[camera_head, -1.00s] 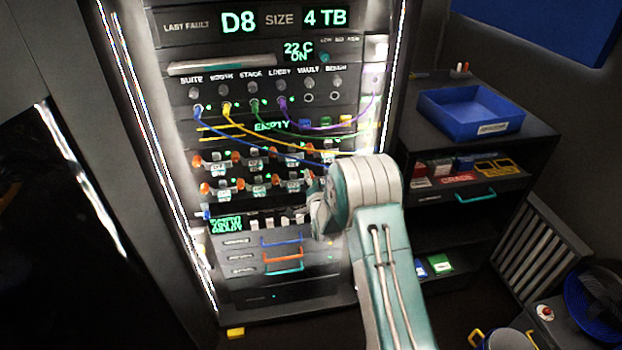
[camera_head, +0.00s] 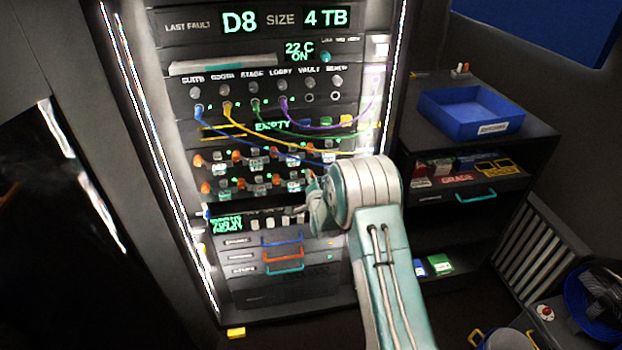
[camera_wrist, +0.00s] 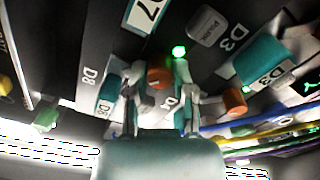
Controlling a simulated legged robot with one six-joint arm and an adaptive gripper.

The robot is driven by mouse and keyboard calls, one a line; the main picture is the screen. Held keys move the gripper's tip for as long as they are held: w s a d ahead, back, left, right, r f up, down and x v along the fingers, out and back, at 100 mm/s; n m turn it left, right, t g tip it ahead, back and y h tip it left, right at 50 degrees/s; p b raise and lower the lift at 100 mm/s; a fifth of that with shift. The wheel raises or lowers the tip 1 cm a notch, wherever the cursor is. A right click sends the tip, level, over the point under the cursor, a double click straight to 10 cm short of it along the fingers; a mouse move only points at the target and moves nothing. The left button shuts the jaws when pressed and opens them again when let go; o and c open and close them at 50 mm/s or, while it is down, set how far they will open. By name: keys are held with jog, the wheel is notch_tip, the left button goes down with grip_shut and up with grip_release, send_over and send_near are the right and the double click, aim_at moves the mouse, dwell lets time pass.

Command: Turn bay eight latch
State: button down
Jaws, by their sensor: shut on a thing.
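The orange latch (camera_wrist: 160,77) is between my gripper's fingers in the wrist view. My gripper (camera_wrist: 160,97) is shut on it, with one finger on each side. A D8 label (camera_wrist: 89,77) is to its left, and a teal bay handle (camera_wrist: 110,87) is beside that label. A green light (camera_wrist: 179,51) glows just above the latch. In the head view my gripper (camera_head: 312,193) is at the right end of the lower bay row, and my arm hides the latch there.
A second orange latch (camera_wrist: 235,99) sits close to the right of my gripper. Blue, yellow and green cables (camera_head: 300,142) hang across the rack above the bays. Drawers with coloured handles (camera_head: 283,254) are below. A shelf with a blue tray (camera_head: 450,126) stands to the right.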

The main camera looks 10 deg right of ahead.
jog(key=n, duration=0.8)
jog(key=shift+n, duration=0.3)
jog(key=n, duration=0.4)
jog(key=shift+w+a+r+n, duration=0.1)
jog(key=shift+n, duration=0.2)
jog(key=n, duration=0.4)
jog(key=shift+n, duration=0.3)
jog(key=shift+c, duration=2.4)
grip_release()
jog(key=shift+w+a, duration=0.1)
